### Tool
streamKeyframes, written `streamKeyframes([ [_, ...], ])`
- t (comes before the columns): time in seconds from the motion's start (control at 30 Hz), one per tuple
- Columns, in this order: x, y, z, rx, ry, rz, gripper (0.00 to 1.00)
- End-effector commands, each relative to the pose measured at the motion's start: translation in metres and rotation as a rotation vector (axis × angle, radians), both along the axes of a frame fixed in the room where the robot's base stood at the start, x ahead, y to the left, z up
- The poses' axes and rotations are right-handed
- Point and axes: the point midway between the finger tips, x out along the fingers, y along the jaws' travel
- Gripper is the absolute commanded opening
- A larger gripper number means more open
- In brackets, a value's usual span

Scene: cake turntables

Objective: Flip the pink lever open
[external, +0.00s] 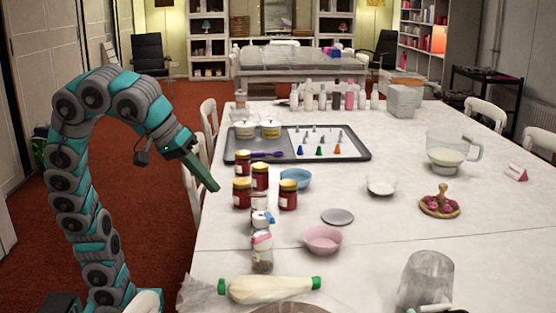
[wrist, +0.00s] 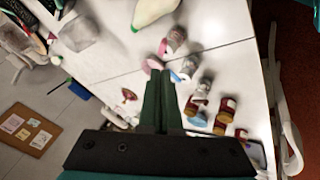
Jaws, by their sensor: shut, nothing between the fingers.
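A small clear jar (external: 262,258) with a pink band or lever (external: 262,238) near its top stands upright on the table, behind the white piping bag. The exact position of the lever is too small to tell. The jar likely also shows in the wrist view (wrist: 175,38), beyond my fingertips. My gripper (external: 215,188) has long green fingers, pressed together and empty. It hangs in the air at the table's left edge, left of the red-labelled jars and apart from the clear jar. The fingers also show in the wrist view (wrist: 166,75).
A white piping bag (external: 270,289) lies in front of the jar. A pink bowl (external: 322,240) is to its right. Several dark red jars (external: 242,193) and a blue bowl (external: 296,179) stand behind. A grey tray (external: 355,153) lies farther back.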

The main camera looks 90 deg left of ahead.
Motion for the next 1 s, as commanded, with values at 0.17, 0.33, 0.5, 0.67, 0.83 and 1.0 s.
streamKeyframes([
  [0.17, 0.004, 0.043, 0.021, -0.017, 0.017, -0.255, 0.00],
  [0.33, 0.016, 0.081, 0.019, -0.021, 0.022, -0.505, 0.00],
  [0.5, 0.032, 0.109, 0.002, -0.023, 0.012, -0.760, 0.00],
  [0.67, 0.047, 0.124, -0.020, -0.020, -0.011, -0.964, 0.00],
  [0.83, 0.056, 0.130, -0.039, -0.017, -0.033, -1.100, 0.00],
  [1.0, 0.059, 0.131, -0.045, -0.013, -0.042, -1.144, 0.00],
])
